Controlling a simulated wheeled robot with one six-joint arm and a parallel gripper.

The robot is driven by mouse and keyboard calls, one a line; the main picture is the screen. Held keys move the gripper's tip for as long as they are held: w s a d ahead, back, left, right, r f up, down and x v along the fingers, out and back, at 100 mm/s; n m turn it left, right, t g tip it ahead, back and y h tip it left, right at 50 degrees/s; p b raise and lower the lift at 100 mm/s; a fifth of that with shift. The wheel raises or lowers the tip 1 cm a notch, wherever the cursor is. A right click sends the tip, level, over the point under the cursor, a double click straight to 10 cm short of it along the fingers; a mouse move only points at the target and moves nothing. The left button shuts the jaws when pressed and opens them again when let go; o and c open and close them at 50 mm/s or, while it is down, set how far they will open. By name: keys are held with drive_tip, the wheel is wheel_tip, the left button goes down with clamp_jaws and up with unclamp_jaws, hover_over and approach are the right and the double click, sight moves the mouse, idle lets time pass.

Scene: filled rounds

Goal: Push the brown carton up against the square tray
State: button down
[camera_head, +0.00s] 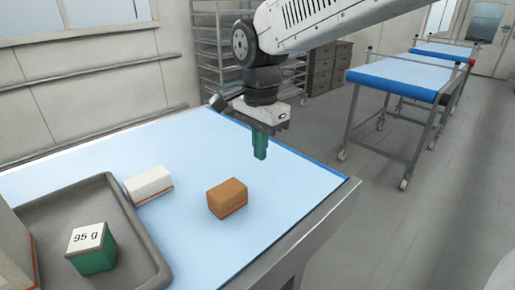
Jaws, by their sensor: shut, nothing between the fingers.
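The brown carton (227,198) stands on the light blue table top, with a reddish band near its base. The grey square tray (142,232) lies to its left, partly cut off by the frame, with a clear gap between tray and carton. My gripper (260,156) has green fingers, shut and empty. It is above the table, up and to the right of the carton and apart from it. Its exact height over the table is hard to tell.
A white carton (149,184) stands at the tray's right edge, seemingly touching or very near it. A green box marked 95 g (91,248) stands in the tray. A larger grey box (14,262) is at the left edge. The table's metal edge (322,218) is right of the carton.

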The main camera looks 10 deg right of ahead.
sight(260, 187)
wheel_tip(260, 187, down, 8)
drive_tip(key=shift+r, duration=0.2)
drive_tip(key=shift+s+a+r, duration=0.25)
drive_tip(key=shift+s+a, duration=0.6)
drive_tip(key=shift+a, duration=0.3)
drive_tip(key=shift+s+a, duration=0.3)
drive_tip(key=shift+a, duration=0.2)
